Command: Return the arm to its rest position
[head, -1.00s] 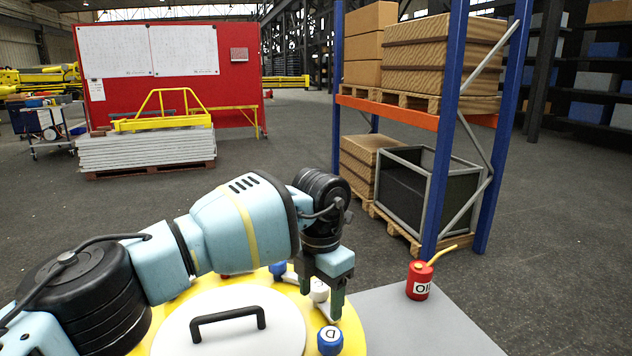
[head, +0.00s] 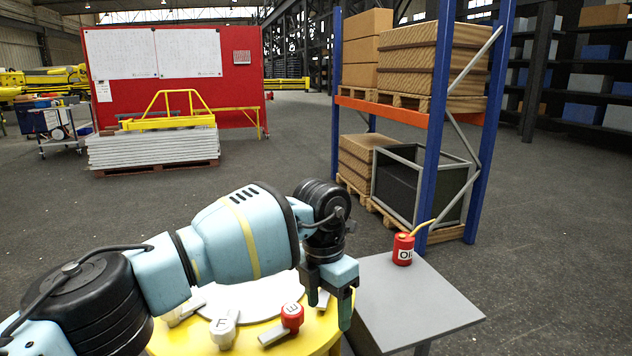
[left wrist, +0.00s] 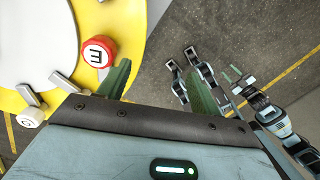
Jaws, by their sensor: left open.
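My left arm comes in from the left in the head view, bent over the round yellow table (head: 325,333). Its gripper (head: 333,305) points down near the table's right edge, open, with nothing between its green fingers. In the left wrist view the fingers of my left gripper (left wrist: 158,85) are spread apart, with floor between them. A red knob marked E (head: 292,317) stands beside the gripper on the table; it also shows in the left wrist view (left wrist: 97,52). In the left wrist view, jointed arm parts at the right seem to be my right arm; its jaw state is unclear.
A white knob marked F (head: 223,330) and a white disc (head: 250,297) are on the yellow table, partly behind my arm. A grey table (head: 420,305) with a red oil can (head: 403,249) stands to the right. A blue-and-orange rack (head: 432,150) stands behind. Open floor lies between.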

